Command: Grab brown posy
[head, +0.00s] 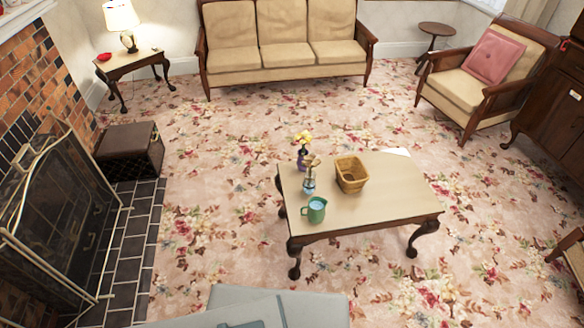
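A brown posy (311,162) stands upright in a small bluish vase (309,185) near the left end of the low wooden table (387,205). A yellow posy (302,138) stands just behind it in a purple vase (301,158). The brown posy partly overlaps the purple vase in the picture. Neither of my grippers shows in the head view.
On the same table, a green mug (315,210) stands in front of the vases and a brown basket (352,174) to their right. Flowered carpet around the table is clear. A black fireplace screen (65,215) stands at left; a sofa (285,45) and armchair (465,90) are behind.

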